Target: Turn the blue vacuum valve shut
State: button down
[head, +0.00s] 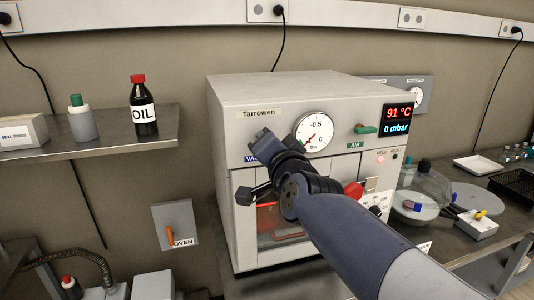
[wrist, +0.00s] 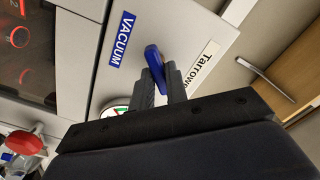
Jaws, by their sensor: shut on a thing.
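The blue vacuum valve handle (wrist: 154,58) is in the wrist view, on the pale front panel beside the blue VACUUM label (wrist: 122,40). My gripper (wrist: 160,80) is shut on it, one dark finger on each side. The handle lies at a slant to the label's long side. In the head view my gripper (head: 263,138) is at the upper left of the Tarrowen oven's front (head: 300,92), left of the pressure gauge. It hides the valve there and part of its label.
The round gauge (head: 314,134) sits right of my gripper, and a green AIR valve (head: 365,129) further right. The display (head: 397,120) reads 91 °C and 0 mbar. A shelf (head: 90,143) with an OIL bottle (head: 144,105) is at the left. A glass vessel stands right of the oven.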

jog(key=shift+f+m+b, duration=0.15)
jog(key=shift+m+b, duration=0.35)
jog(key=shift+m, duration=1.6)
jog(key=shift+f+m+b, duration=0.1)
jog(key=shift+m+b, duration=0.35)
jog(key=shift+m, duration=1.65)
jog(key=c, duration=1.5)
grip_release()
jog(key=shift+o, duration=0.2)
jog(key=p+v, duration=0.4)
jog(key=v, duration=0.7)
